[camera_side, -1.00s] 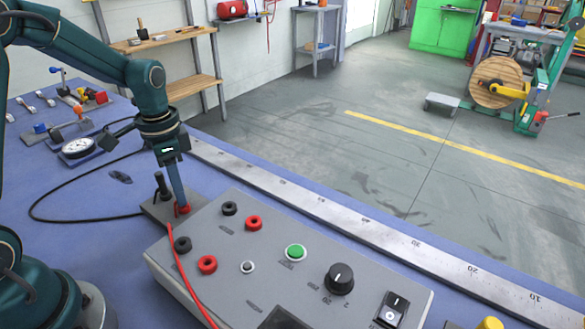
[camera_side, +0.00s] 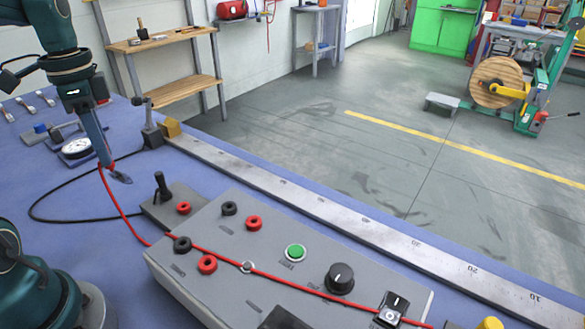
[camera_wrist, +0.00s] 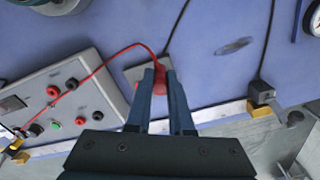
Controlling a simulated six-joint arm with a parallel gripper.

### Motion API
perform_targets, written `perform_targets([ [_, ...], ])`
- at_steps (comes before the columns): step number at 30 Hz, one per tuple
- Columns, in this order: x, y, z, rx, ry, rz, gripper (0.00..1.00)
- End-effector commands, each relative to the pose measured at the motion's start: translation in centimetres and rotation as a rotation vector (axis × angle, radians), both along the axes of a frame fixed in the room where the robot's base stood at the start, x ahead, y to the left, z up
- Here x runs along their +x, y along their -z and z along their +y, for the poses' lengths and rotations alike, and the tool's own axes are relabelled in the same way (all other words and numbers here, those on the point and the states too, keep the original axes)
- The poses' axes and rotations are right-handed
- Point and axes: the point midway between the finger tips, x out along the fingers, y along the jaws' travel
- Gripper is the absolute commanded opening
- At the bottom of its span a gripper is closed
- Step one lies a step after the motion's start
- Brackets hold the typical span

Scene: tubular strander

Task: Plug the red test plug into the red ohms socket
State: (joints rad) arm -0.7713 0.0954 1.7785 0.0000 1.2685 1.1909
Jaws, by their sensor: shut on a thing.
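My gripper (camera_side: 108,163) is shut on the red test plug (camera_side: 110,167), left of the grey holder block (camera_side: 153,216) and above the blue bench. The plug is mostly hidden by the fingers; in the wrist view its red body (camera_wrist: 158,78) shows between them. Its red cable (camera_side: 125,213) runs across the grey meter box (camera_side: 330,245). The box has two red sockets, one farther back (camera_side: 254,223) and one at the front left (camera_side: 207,265), each beside a black socket. Their labels are too small to read, so I cannot tell which is ohms.
A black plug (camera_side: 162,186) stands in the holder block beside an empty red-rimmed hole (camera_side: 184,208). The box carries a green button (camera_side: 296,252) and a black knob (camera_side: 340,278). A long steel rule (camera_side: 330,213) lies behind it. A dial gauge (camera_side: 77,148) is at the left.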

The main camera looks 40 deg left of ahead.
Motion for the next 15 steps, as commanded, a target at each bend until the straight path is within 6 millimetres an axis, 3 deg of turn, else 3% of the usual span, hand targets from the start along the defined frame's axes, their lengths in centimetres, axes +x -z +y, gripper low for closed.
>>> perform_targets([
  [7, -0.8, -0.8, 0.4, -0.007, -0.08, 0.008, 0.0],
  [15, 1.7, -1.4, -5.3, -0.01, 0.034, 0.017, 0.0],
])
